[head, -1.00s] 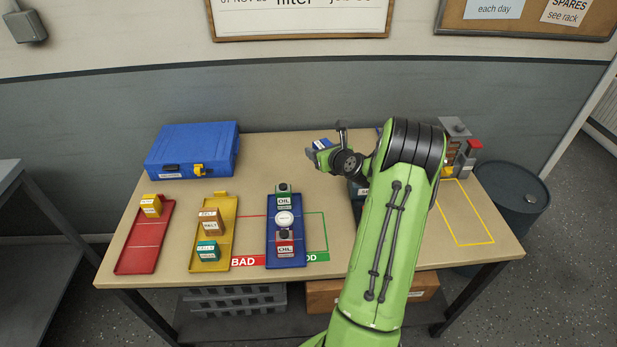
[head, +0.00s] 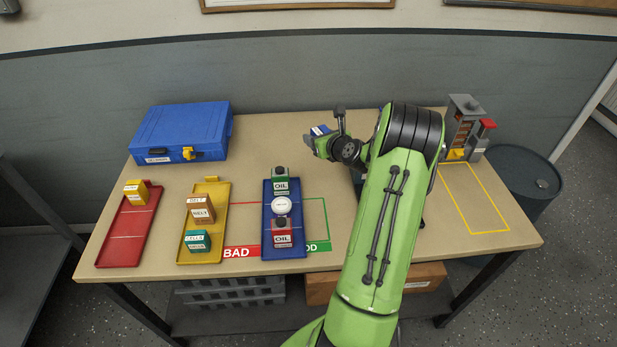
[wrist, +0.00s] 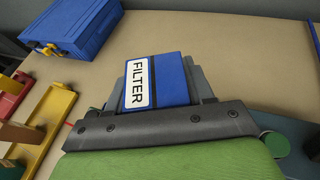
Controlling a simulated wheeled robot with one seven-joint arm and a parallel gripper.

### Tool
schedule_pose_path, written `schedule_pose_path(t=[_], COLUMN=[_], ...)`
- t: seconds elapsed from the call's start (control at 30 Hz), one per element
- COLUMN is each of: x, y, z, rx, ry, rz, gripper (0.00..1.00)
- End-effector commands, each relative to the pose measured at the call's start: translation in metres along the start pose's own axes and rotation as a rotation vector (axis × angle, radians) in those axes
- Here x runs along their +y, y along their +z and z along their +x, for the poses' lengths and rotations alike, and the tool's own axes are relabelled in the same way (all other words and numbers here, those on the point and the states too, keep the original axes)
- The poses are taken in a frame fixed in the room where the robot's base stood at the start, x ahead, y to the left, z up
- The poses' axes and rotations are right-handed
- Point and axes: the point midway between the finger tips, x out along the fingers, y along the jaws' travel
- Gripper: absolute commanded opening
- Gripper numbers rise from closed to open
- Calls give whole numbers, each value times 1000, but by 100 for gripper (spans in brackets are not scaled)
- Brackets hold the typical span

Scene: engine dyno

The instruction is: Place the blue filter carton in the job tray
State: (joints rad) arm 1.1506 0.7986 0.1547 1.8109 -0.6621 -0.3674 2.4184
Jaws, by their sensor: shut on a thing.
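The blue filter carton (wrist: 178,82), with a white FILTER label, is held between the jaws of my gripper (wrist: 168,88) in the wrist view. In the head view my gripper (head: 332,145) is over the back middle of the bench, and a small part of the carton (head: 319,130) shows. Three trays lie on the bench to its left: a red tray (head: 122,240), a yellow tray (head: 216,230) and a blue tray (head: 270,215). No readable label tells which is the job tray.
The blue tray holds two OIL cartons and a white round thing (head: 282,205). The yellow tray holds brown and teal cartons; the red one, a yellow carton (head: 136,192). A blue case (head: 180,133) stands back left. A yellow-outlined area (head: 475,200) at right is clear.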

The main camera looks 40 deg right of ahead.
Motion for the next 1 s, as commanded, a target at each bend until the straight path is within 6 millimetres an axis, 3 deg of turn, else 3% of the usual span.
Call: schedule_pose_path(t=[0.07, 0.27, 0.43, 0.77, 1.0], x=[0, 0, 0, 0, 0], y=[-21, -39, -75, -122, -123], z=[8, 16, 31, 50, 51], rx=[0, 1, 2, 1, 0], ry=[0, 0, 0, 0, -1], rz=[0, 1, 3, 1, 0], gripper=[20, 20, 20, 20, 20])
